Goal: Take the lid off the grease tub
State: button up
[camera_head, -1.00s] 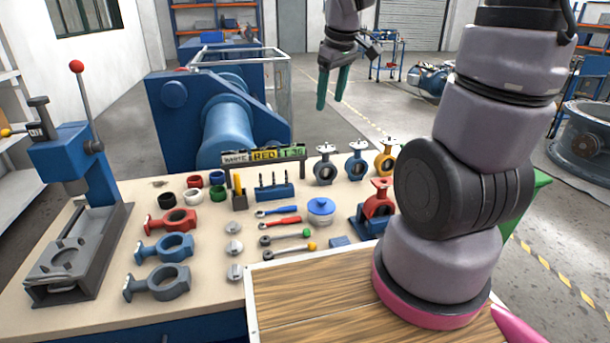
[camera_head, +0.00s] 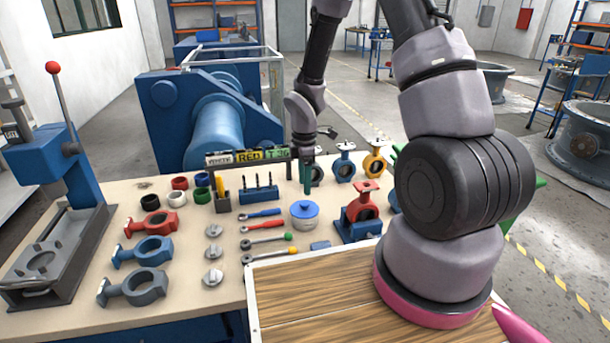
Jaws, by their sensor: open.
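The grease tub (camera_head: 305,222) is a small pale round tub near the middle of the bench. Its blue lid (camera_head: 305,208) with a small knob sits on top of it. My gripper (camera_head: 307,189) points down just above and behind the lid, with its green fingers close to the knob. The fingers are open and nearly in line with the view, so the gap between them is hard to see. I cannot tell whether a fingertip touches the knob.
A red valve on a blue stand (camera_head: 361,212) stands right of the tub. Ratchet wrenches (camera_head: 266,241) lie to the left. A blue tool holder (camera_head: 258,194) and a sign rail (camera_head: 247,157) stand behind. Several valves (camera_head: 345,168) stand at the back right. A wooden board (camera_head: 320,290) lies in front.

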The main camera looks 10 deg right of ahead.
aim_at(304, 202)
jog(key=shift+f, duration=3.4)
grip_shut()
jog(key=shift+w+r, duration=0.1)
jog(key=shift+w, duration=0.05)
